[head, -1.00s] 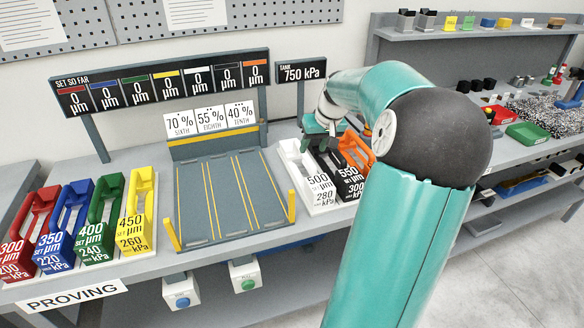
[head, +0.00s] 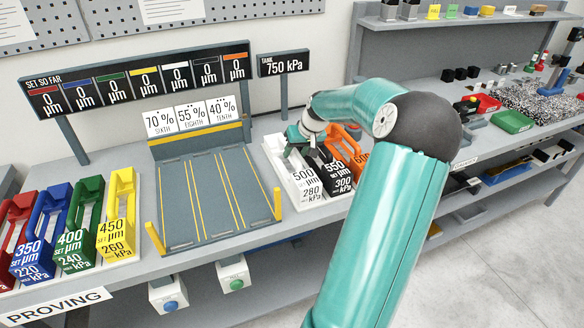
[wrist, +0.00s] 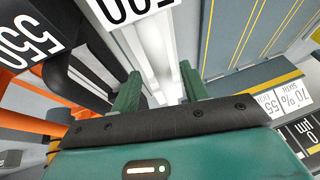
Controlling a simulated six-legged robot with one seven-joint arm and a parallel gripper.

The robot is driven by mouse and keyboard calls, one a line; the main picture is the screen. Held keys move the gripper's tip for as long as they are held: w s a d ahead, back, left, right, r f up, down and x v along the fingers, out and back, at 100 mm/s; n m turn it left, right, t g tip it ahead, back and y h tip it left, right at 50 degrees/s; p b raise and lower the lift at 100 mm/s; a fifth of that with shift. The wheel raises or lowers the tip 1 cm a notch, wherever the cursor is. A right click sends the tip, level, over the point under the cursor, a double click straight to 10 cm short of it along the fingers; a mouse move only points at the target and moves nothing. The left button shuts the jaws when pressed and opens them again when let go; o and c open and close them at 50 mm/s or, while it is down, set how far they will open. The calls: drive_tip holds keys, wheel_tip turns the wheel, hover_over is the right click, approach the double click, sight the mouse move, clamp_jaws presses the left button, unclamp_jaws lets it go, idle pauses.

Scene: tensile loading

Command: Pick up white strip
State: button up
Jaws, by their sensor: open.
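The white strip (head: 305,183), marked 500 µm and 280 kPa, lies in a white-rimmed tray right of the grey bay. My gripper (head: 295,148) is at the strip's far handle end, and it hides part of that end. In the wrist view, the two green fingers (wrist: 160,92) are open and point down along the white strip (wrist: 157,45). White bars of the strip show between and beyond the fingertips. I cannot tell whether the fingers touch it.
The black 550 strip (head: 337,172) lies close on the right, with the orange strip (head: 350,148) beyond it. The empty grey bay (head: 215,195) is on the left. Blue (head: 45,235), green (head: 80,222) and yellow (head: 117,215) strips stand farther left. A sign frame (head: 145,85) rises behind.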

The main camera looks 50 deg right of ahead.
drive_tip(key=x, duration=0.4)
drive_tip(key=shift+w+a+f, duration=0.1)
drive_tip(key=shift+w+f, duration=0.15)
drive_tip(key=shift+c, duration=0.5)
clamp_jaws()
